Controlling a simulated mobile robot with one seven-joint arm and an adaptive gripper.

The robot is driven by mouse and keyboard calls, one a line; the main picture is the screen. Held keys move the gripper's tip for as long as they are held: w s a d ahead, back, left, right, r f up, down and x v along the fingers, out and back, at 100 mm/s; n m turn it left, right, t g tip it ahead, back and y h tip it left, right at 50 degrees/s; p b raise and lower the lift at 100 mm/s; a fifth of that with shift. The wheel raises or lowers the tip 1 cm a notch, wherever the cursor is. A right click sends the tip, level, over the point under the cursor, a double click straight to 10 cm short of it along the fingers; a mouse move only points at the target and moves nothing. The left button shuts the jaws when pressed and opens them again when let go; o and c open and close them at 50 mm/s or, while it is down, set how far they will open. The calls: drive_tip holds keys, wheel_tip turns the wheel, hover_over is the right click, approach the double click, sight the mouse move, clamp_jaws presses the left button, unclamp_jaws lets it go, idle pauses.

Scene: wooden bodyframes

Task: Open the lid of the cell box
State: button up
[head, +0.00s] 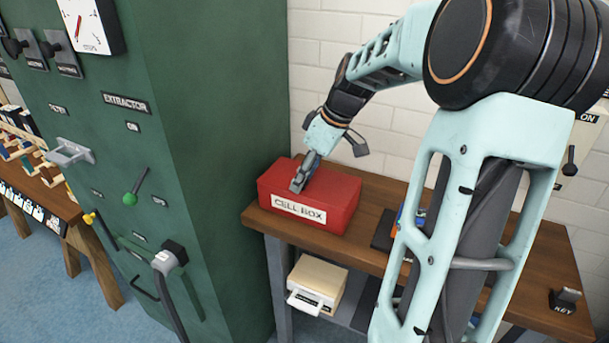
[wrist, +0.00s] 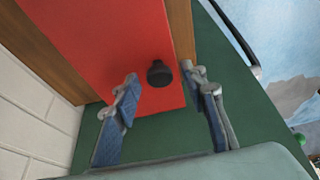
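The red cell box (head: 337,198) stands on a wooden table, its white "CELL BOX" label facing front. Its lid looks shut. In the wrist view the box's red surface (wrist: 105,45) shows with a round black knob (wrist: 159,73) on it. My gripper (head: 298,187) is over the top of the box near its left front. In the wrist view my gripper (wrist: 158,85) has its two fingers apart, one on either side of the knob. The fingers do not appear to touch it.
A green extractor cabinet (head: 140,120) with levers stands close to the left of the box. The wooden table (head: 375,256) extends to the right, with a dark object partly behind my arm. A key holder (head: 566,300) is at its right end. A white brick wall is behind.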

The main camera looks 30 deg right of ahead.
drive_tip(key=shift+c, duration=0.2)
clamp_jaws()
drive_tip(key=shift+r, duration=0.15)
